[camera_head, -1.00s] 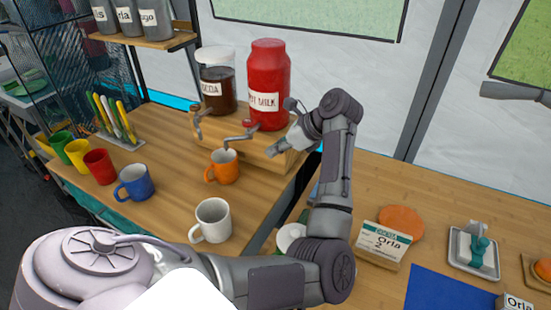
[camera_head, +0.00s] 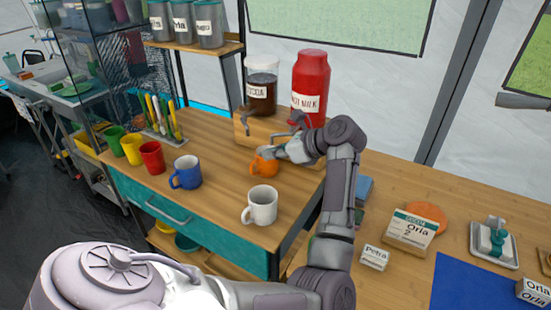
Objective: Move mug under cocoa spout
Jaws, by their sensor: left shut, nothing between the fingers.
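The cocoa jar (camera_head: 262,92), with dark contents, stands on a wooden stand (camera_head: 250,131) beside the red hot milk jar (camera_head: 310,88). The cocoa spout is on the stand's front left and shows poorly. An orange mug (camera_head: 263,168) stands upright on the wooden counter in front of the stand, partly covered by my left gripper (camera_head: 272,153). The gripper is shut and empty at the orange mug's upper right; whether they touch cannot be told. A white mug (camera_head: 262,206) and a blue mug (camera_head: 186,172) stand nearer the counter's front. My right gripper is out of view.
Red (camera_head: 152,158), yellow (camera_head: 131,150) and green (camera_head: 114,140) cups stand at the counter's left. A utensil holder (camera_head: 163,137) stands behind them. A second counter at right carries a cocoa order card (camera_head: 409,232), a blue mat (camera_head: 478,285) and a tray (camera_head: 494,252).

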